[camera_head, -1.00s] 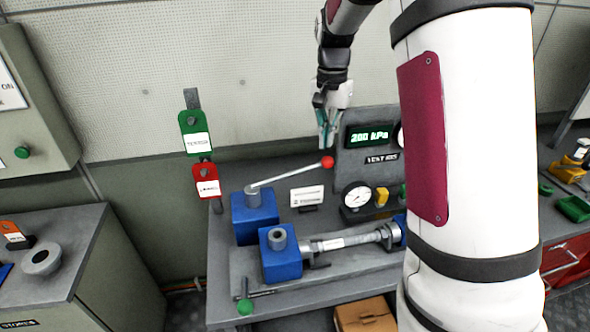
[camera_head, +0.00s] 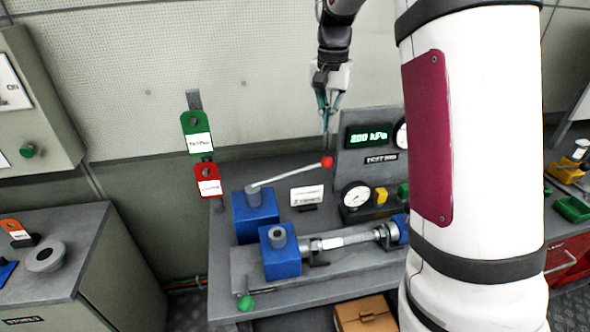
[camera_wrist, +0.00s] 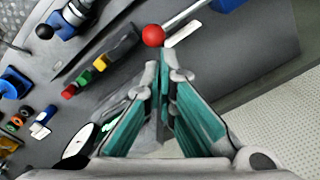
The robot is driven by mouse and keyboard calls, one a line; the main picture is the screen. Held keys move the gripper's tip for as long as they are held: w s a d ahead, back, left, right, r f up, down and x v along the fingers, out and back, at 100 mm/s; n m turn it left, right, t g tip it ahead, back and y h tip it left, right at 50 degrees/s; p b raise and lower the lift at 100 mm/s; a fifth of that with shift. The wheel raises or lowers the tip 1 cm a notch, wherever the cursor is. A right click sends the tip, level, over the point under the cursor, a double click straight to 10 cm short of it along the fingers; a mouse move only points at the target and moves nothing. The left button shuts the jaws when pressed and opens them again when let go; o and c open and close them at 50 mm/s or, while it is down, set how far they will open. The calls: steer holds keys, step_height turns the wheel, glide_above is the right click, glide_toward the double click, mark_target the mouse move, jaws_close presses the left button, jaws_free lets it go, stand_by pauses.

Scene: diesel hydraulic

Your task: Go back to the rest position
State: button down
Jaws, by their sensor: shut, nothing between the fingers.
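My gripper (camera_head: 326,117) is in the air above the test bench (camera_head: 225,290), in front of the pale wall. It points down and holds nothing; its fingertips are together. It is above the red-knobbed lever (camera_head: 290,172) on the blue pump block (camera_head: 256,217) and left of the display panel (camera_head: 366,150), apart from both as far as I can tell. In the wrist view my gripper (camera_wrist: 160,72) shows teal finger pads meeting at the tips, and the red lever knob (camera_wrist: 153,35) appears just beyond them.
A pressure gauge (camera_head: 355,196) and a second blue block (camera_head: 281,256) with a metal cylinder stand on the bench. Green (camera_head: 197,136) and red (camera_head: 208,180) tags hang at left. A cardboard box (camera_head: 365,314) is below. Open air surrounds my gripper.

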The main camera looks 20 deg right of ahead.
steer(key=shift+r, duration=0.25)
steer(key=s+a+r+n+t, duration=0.1)
steer(key=s+a+r+n, duration=0.1)
steer(key=s+a+r, duration=0.3)
steer(key=s+a+r+n+t, duration=0.2)
steer(key=s+a+r, duration=0.1)
steer(key=s, duration=0.5)
steer(key=s+a+f+n+t, duration=0.1)
steer(key=s+a+n, duration=0.1)
steer(key=s, duration=0.5)
steer(key=s+a+f+n+t, duration=0.1)
steer(key=s+a+n, duration=0.2)
steer(key=s, duration=0.4)
steer(key=shift+s+a+n+t, duration=0.25)
steer(key=shift+a+n+t, duration=0.05)
steer(key=shift+a, duration=0.15)
